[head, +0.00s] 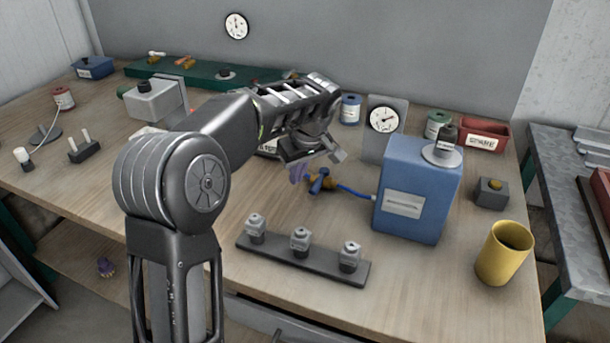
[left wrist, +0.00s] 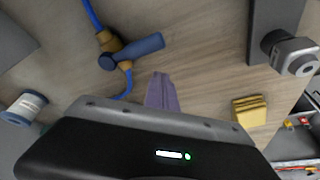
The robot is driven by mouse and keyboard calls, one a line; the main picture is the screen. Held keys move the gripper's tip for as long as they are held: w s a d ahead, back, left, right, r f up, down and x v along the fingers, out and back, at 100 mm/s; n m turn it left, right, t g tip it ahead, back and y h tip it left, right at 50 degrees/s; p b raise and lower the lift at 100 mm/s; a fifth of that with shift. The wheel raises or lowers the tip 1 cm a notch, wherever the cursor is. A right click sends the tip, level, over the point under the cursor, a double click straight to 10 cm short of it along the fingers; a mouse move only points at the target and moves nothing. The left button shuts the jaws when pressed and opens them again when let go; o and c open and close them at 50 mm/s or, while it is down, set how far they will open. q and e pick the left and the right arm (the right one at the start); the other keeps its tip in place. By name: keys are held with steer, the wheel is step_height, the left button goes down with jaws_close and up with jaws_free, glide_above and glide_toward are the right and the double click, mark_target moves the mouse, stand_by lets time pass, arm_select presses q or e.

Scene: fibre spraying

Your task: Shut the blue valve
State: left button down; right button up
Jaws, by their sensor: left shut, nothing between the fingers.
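The blue valve (head: 319,182) sits on the workbench in the head view, left of a blue tank (head: 411,190) and joined to it by a blue hose (head: 356,193). In the left wrist view the valve has a brass body (left wrist: 110,43) and a blue lever handle (left wrist: 140,51). The handle lies across the line of the hose there. My left gripper (head: 298,173) has purple fingers, pressed together and empty. In the left wrist view its fingertips (left wrist: 160,76) are just beside the handle, seemingly apart from it. My right gripper is not in view.
A dark rail (head: 303,261) with three grey knobs lies in front of the valve. A yellow cup (head: 505,252) stands at the right. A pressure gauge (head: 384,119) stands behind. A yellow block (left wrist: 249,110) shows in the left wrist view. Bare bench lies between rail and valve.

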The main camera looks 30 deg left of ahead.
arm_select(q)
steer(key=w+v, duration=0.1)
steer(key=v, duration=0.8)
steer(key=shift+w+a+r+p, duration=0.3)
steer(key=shift+w+r+p, duration=0.1)
steer(key=shift+r, duration=0.1)
